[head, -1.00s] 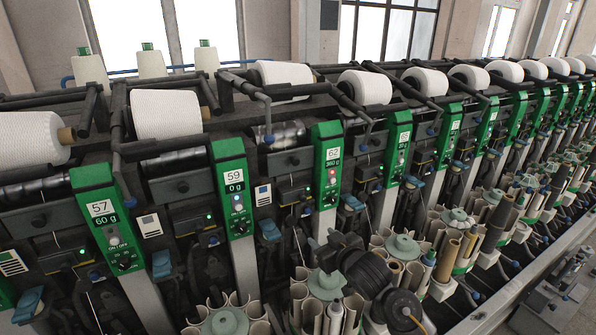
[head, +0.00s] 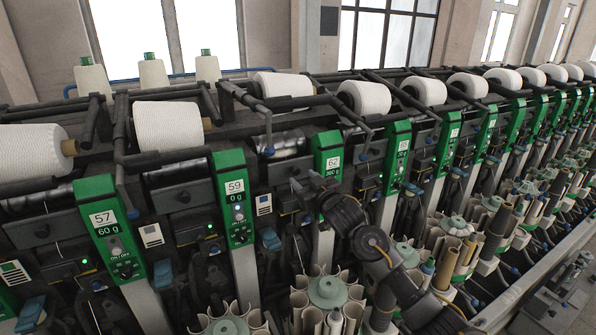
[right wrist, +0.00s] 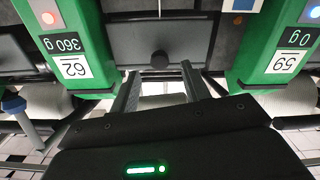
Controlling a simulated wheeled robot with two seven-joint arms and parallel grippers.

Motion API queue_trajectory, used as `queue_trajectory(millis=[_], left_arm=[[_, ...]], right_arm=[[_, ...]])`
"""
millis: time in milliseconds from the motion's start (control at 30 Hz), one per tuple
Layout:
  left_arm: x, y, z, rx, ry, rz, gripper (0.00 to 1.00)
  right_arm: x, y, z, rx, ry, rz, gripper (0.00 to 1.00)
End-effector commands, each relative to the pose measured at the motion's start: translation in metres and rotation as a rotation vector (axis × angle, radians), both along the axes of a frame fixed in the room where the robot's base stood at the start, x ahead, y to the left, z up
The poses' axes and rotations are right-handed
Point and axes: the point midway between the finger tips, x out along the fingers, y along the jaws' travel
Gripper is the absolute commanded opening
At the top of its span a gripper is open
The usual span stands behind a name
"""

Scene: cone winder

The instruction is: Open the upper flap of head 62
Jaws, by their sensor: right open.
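Head 62 has a green panel (head: 330,160) with a "62" label, which also shows upside down in the right wrist view (right wrist: 75,50). The dark grey upper flap (head: 285,164) lies left of that panel, between heads 59 and 62. In the right wrist view the flap (right wrist: 190,40) is a flat plate with a round black knob (right wrist: 160,60), and looks closed. My right gripper (head: 304,182) is open in front of it. In the right wrist view its fingers (right wrist: 160,82) point at the flap, with the knob between and just beyond the tips. My left gripper is out of view.
Head 59's green panel (head: 235,195) stands close on the left. A metal drum (head: 283,141) and a white yarn cone (head: 283,85) are above the flap. Bobbin magazines (head: 325,290) stand below my right arm. The row of similar heads runs off to the right.

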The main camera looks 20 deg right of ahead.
Motion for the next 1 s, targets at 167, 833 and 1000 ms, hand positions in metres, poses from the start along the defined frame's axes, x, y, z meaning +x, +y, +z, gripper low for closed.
queue_trajectory(millis=[167, 833, 1000], left_arm=[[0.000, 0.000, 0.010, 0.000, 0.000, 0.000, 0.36], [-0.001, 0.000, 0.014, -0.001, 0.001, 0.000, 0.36], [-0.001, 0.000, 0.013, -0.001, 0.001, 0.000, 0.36]], right_arm=[[0.025, 0.005, 0.002, -0.001, 0.001, 0.000, 0.47], [0.041, 0.008, -0.001, -0.001, 0.000, 0.000, 0.28], [0.041, 0.008, -0.001, -0.001, 0.001, 0.000, 0.06]])
